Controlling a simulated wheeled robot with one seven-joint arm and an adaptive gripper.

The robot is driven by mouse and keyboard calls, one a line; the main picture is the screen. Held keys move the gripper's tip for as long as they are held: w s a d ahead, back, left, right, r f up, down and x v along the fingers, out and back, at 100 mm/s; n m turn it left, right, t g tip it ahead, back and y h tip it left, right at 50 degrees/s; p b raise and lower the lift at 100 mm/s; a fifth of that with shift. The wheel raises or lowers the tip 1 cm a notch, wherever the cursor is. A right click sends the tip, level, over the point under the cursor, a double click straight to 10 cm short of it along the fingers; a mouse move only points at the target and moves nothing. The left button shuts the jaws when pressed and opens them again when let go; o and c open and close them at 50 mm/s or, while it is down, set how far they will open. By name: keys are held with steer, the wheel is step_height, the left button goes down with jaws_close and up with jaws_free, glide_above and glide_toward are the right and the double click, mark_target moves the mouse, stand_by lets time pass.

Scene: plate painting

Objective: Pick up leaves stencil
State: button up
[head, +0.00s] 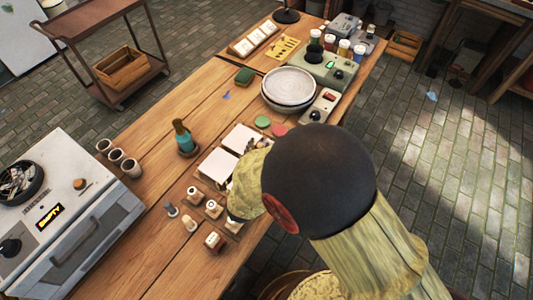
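I cannot make out for sure which thing is the leaves stencil. A flat yellow sheet (281,48) with dark marks like cut-outs lies at the far end of the wooden table. Left of it is a wooden holder (253,39) with several white cards, their pictures too small to read. Several small stamp-like blocks (213,209) stand at the near part of the table. My arm reaches in from the lower right over the near table edge and hides what lies beneath it. My gripper does not show.
A grey plate (289,87) sits on a wheel beside a green control box (326,68). White sheets (217,167), a teal bottle (183,138) and several cups (117,156) stand on the table (160,220). A kiln-like box (75,215) is at left. Mid-table has bare wood.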

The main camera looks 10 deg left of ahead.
steer(key=c, duration=0.6)
steer(key=shift+r, duration=0.1)
jaws_close()
